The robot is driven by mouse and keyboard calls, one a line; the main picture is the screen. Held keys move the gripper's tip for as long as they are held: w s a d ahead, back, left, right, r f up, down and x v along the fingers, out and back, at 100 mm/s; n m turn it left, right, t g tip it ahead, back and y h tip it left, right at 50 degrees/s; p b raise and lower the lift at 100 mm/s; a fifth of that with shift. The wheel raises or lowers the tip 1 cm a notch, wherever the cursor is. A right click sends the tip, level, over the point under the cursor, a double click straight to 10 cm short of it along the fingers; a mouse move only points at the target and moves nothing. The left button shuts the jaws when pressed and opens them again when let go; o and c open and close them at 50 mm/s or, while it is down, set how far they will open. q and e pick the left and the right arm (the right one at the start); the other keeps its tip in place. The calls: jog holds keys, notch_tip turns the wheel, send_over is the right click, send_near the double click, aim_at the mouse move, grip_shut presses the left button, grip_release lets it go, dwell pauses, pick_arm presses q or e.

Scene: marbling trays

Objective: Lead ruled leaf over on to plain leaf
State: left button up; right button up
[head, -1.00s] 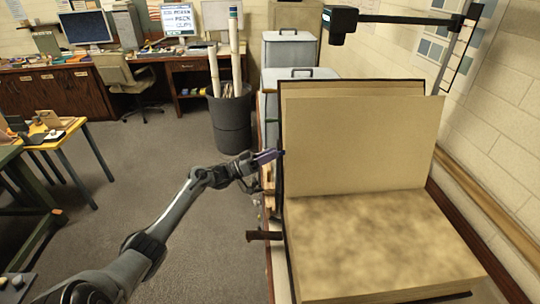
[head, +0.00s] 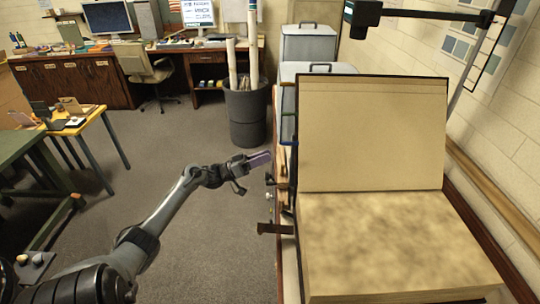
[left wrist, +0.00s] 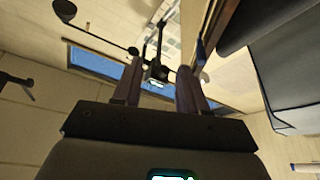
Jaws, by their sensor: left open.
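A large open book lies on the bench. Its far leaf (head: 375,140) is tan and rises steeply against a dark-edged board, with a faint line near its top; I cannot make out ruling. The near leaf (head: 390,240) is mottled brown and lies flat on a thick page block. Which one is the plain leaf I cannot tell. My left gripper (head: 268,158), with purple fingers, is open and empty just left of the book's left edge, apart from both leaves. In the left wrist view its two fingers (left wrist: 158,88) stand apart with nothing between them. My right gripper is not in view.
A dark handle-like bar (head: 273,229) juts left from the bench near the book. Grey lidded bins (head: 310,43) stand behind it. A dark bin with rolls (head: 247,118) stands on the floor beyond my gripper. A lamp arm (head: 425,14) hangs above. Open floor lies left.

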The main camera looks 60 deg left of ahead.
pick_arm(q)
jog(key=shift+v, duration=1.2)
